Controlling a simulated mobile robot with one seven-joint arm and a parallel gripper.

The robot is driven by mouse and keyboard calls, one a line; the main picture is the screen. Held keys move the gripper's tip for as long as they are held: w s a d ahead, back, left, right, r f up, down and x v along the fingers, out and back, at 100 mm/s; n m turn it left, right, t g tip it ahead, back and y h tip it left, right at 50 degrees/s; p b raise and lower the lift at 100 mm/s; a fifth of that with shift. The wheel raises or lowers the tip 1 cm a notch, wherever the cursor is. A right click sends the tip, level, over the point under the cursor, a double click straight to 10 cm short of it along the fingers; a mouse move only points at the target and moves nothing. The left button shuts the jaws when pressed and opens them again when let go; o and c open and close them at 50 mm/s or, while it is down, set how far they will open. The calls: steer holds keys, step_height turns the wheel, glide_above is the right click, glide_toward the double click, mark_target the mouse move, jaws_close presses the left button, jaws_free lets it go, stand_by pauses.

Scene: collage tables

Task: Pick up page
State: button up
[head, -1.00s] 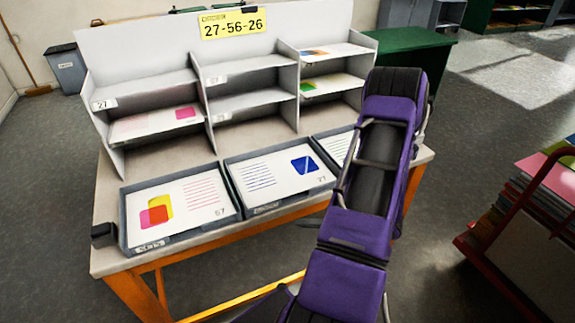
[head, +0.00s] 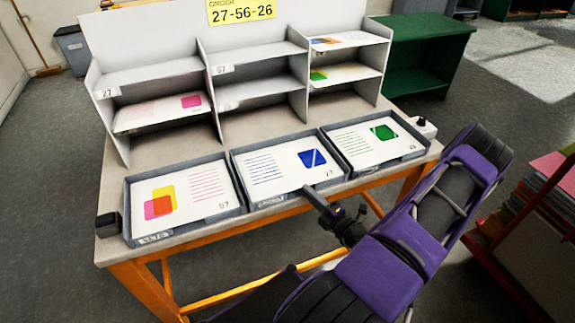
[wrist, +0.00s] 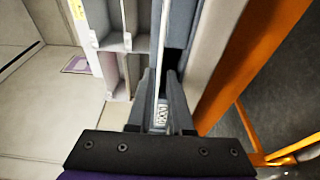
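Three pages lie in grey trays along the table front. The left page (head: 190,197) has yellow, red and pink shapes, the middle page (head: 283,172) a blue square, and the right page (head: 375,140) a green shape. My gripper (head: 318,198) is at the front edge of the middle tray (head: 265,203), by the middle page's near edge. In the wrist view my gripper (wrist: 160,82) has its fingers apart. A thin pale edge (wrist: 159,45) runs up from between them; whether they touch the page I cannot tell.
A white shelf rack (head: 155,77) behind the trays has pages in its left and right columns. A sign (head: 240,12) reads 27-56-26. A dark block (head: 108,225) sits at the table's left corner. A red cart (head: 525,205) with stacked sheets stands at right.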

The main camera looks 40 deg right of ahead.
mark_target(292, 177)
steer(key=w, duration=0.9)
steer(key=shift+a, duration=0.1)
steer(key=shift+s, duration=0.1)
steer(key=shift+c, duration=0.3)
jaws_close()
